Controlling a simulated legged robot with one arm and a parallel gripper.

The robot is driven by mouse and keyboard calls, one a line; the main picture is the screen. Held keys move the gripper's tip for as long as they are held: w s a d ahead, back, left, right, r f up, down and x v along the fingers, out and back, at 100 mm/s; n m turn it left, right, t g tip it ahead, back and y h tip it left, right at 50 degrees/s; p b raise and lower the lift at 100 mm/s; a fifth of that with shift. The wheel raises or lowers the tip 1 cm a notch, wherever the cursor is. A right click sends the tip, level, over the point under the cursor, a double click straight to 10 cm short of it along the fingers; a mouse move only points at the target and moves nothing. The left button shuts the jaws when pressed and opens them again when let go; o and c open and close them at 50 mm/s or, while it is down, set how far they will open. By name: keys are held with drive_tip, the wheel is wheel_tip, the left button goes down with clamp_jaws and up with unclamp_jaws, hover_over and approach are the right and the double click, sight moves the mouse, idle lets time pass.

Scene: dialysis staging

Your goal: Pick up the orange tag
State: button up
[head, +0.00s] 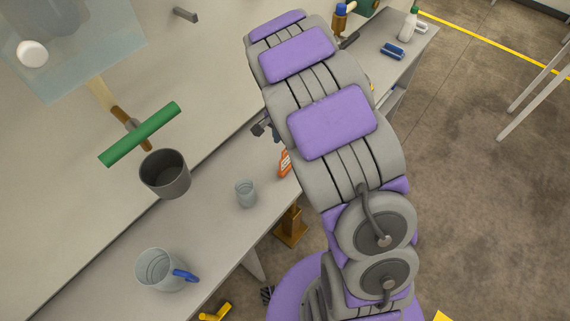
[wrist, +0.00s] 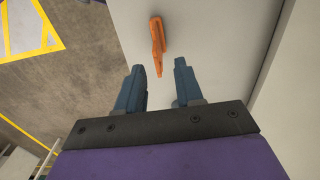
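In the wrist view an orange piece (wrist: 157,42), long and narrow toward its near end, lies on a pale surface and looks like the orange tag. My gripper (wrist: 159,68) is open, with its two blue-grey fingers apart and nothing between them. The orange piece's near end shows just beyond the fingertips, roughly in line with the gap; its distance below them is unclear. In the head view an orange item with pale marks (head: 285,163) stands partly hidden behind my arm; I cannot tell if it is the same thing. My gripper is mostly hidden there.
A green bar (head: 140,134) is behind. A white bottle (head: 409,25) and blue item (head: 392,51) sit farther off.

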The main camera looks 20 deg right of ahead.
sight(286, 154)
drive_tip(key=f, duration=0.3)
drive_tip(key=shift+d+f, duration=0.1)
drive_tip(key=shift+d, duration=0.2)
drive_tip(key=f, duration=0.1)
drive_tip(key=d+f, duration=0.1)
drive_tip(key=shift+s+d+f+b, duration=0.1)
drive_tip(key=shift+f+b, duration=0.2)
drive_tip(key=shift+f, duration=0.05)
drive_tip(key=shift+a+f, duration=0.25)
drive_tip(key=shift+f, duration=0.3)
drive_tip(key=shift+a+f, duration=0.25)
drive_tip(key=shift+f, duration=0.3)
drive_tip(key=shift+a, duration=0.5)
drive_tip(key=shift+d+f, duration=0.1)
drive_tip(key=shift+d, duration=0.6)
drive_tip(key=c, duration=0.5)
drive_tip(key=shift+d, duration=0.2)
clamp_jaws()
drive_tip(key=shift+a, duration=0.8)
drive_tip(key=shift+d+r, duration=0.2)
drive_tip(key=shift+d, duration=0.35)
drive_tip(key=shift+d+r, duration=0.1)
drive_tip(key=shift+r, duration=0.55)
drive_tip(key=s+d+r, duration=0.1)
drive_tip(key=s, duration=0.6)
drive_tip(key=s+d+r, duration=0.2)
drive_tip(key=s, duration=0.6)
drive_tip(key=shift+s+r+p, duration=0.15)
drive_tip(key=shift+r+p, duration=0.05)
drive_tip(key=shift+p, duration=0.2)
